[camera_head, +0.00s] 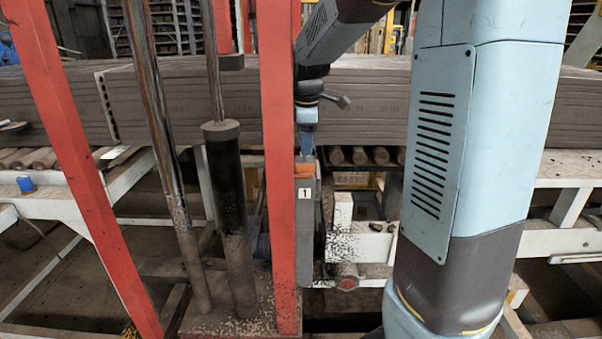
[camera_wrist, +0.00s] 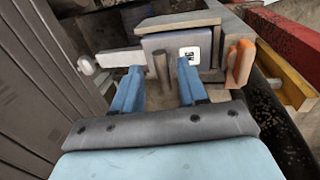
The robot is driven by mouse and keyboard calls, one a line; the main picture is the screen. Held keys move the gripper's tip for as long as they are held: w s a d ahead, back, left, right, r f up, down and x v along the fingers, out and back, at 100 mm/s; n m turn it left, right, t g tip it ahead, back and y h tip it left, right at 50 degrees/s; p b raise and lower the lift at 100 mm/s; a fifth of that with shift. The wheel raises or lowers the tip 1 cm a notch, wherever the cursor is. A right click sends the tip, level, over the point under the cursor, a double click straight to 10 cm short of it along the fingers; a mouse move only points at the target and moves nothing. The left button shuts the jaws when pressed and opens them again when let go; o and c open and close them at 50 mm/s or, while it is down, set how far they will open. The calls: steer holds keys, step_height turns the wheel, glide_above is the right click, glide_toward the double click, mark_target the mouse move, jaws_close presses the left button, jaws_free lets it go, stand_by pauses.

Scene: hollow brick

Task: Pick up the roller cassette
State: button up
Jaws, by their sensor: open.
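The roller cassette appears to be the grey block with a white label reading 1 (camera_head: 304,205), just right of the red upright. In the wrist view the grey block with a white label (camera_wrist: 208,47) lies ahead of the fingers. My gripper (camera_wrist: 159,70) is open, its two blue fingers on either side of a short grey post (camera_wrist: 163,72) at the block's near face. No clear contact with the post shows. In the head view my gripper (camera_head: 307,145) points down just above the block, partly hidden by the red upright.
Red uprights (camera_head: 281,120) and a dark cylinder (camera_head: 228,200) stand close on the left. Stacked grey bricks (camera_head: 380,100) run behind. An orange part (camera_wrist: 240,63) sits right of the block in the wrist view. A pale metal bar (camera_wrist: 121,57) is on its left.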

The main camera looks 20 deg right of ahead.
steer(key=shift+w+d+f, duration=0.1)
steer(key=shift+w+f, duration=0.05)
steer(key=shift+f, duration=0.6)
steer(key=shift+w+f, duration=0.1)
steer(key=shift+f, duration=0.6)
jaws_close()
steer(key=shift+r, duration=0.15)
